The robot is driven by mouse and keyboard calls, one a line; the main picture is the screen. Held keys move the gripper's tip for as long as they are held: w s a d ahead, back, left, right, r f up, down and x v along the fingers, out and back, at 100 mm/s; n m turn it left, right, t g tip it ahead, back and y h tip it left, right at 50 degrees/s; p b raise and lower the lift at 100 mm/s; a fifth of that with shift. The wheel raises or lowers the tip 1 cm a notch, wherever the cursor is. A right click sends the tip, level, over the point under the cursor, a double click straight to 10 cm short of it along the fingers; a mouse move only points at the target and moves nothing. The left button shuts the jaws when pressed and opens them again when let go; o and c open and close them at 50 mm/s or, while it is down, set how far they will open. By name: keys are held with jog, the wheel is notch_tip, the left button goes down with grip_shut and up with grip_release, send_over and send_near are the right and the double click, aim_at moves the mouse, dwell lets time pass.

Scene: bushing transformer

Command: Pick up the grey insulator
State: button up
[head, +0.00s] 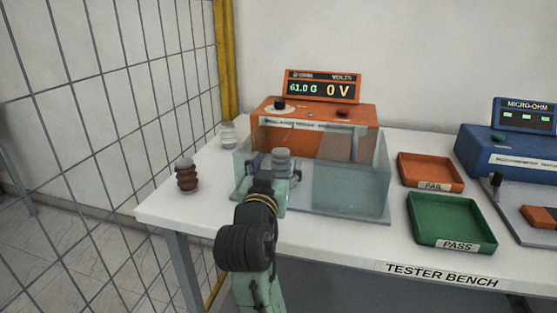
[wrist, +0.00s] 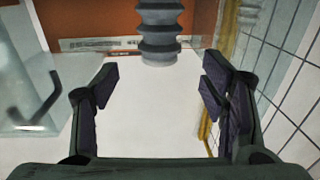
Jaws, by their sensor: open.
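The grey insulator (head: 281,160) is a ribbed cylinder and shows just beyond my gripper (head: 272,170) in the head view, in front of the orange tester. In the wrist view the grey insulator (wrist: 159,32) is at top centre, its upper end cut off by the frame. My gripper (wrist: 158,82) is open, with one dark finger on each side and nothing between the pads. The insulator lines up with the gap but lies past the fingertips. My wrist hides part of the area below it in the head view.
A brown insulator (head: 186,176) and a pale insulator (head: 228,134) stand on the left of the bench. A clear guard box (head: 352,188) stands close to my gripper's right, before the orange tester (head: 300,113).

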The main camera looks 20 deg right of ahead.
aim_at(279, 158)
jog(key=shift+x, duration=0.8)
jog(key=p+x, duration=0.2)
jog(key=x, duration=0.2)
jog(key=shift+w+d+r, duration=0.1)
jog(key=shift+w+d, duration=0.05)
jog(key=shift+d, duration=0.05)
jog(key=shift+w+d, duration=0.1)
jog(key=shift+w, duration=0.2)
grip_shut()
